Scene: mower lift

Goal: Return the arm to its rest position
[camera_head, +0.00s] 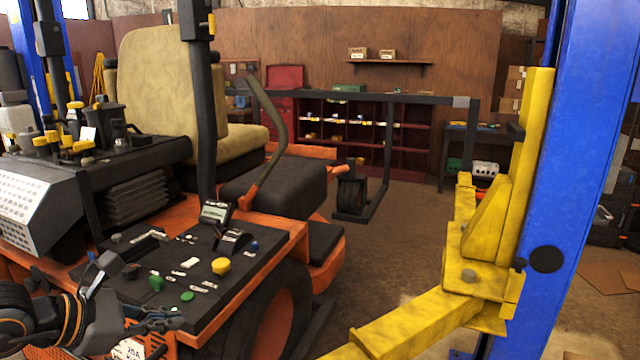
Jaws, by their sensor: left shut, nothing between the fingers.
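My left arm (45,322) comes in at the lower left corner, dark grey with orange bands. Its gripper (168,321) is shut and empty. It is low beside the orange and black mower's control panel (190,272), near the panel's front left edge; I cannot tell whether it touches the mower. The panel carries a yellow knob (221,266), green buttons and dark levers. My right gripper is not in view.
A blue lift post (575,150) with a yellow arm (420,318) stands at the right. The mower's tan seat (165,85) and black roll bar (204,110) rise behind the panel. Brown floor (410,215) lies open between mower and post. Dark red shelves (400,150) stand behind.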

